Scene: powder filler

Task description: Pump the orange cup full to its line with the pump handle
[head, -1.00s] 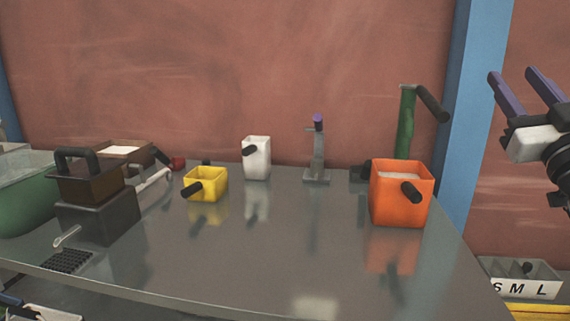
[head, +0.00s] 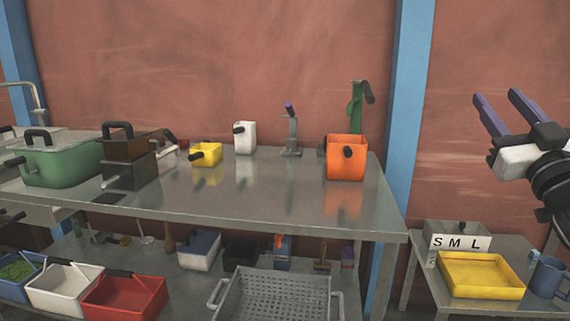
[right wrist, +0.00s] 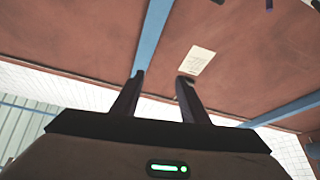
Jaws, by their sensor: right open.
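The orange cup (head: 346,165) stands upright at the right end of the metal table, with a dark knob handle facing me. I cannot make out its fill level from here. Behind it rises the green pump (head: 356,112), its lower part hidden by the cup. The dark pump handle (head: 369,92) slopes down to the right from the pump's top. My right gripper (head: 496,96) is open and empty, raised to the right of the table and well apart from cup and pump. In the right wrist view its fingers (right wrist: 161,78) point at the wall, with nothing between them. My left gripper is out of view.
The yellow cup (head: 206,154), white cup (head: 245,138) and a small purple-topped stand (head: 291,135) line the table (head: 270,200). A green tub (head: 62,163) and dark boxes fill its left. A side table holds a yellow tray (head: 480,275). A blue post (head: 408,90) stands behind.

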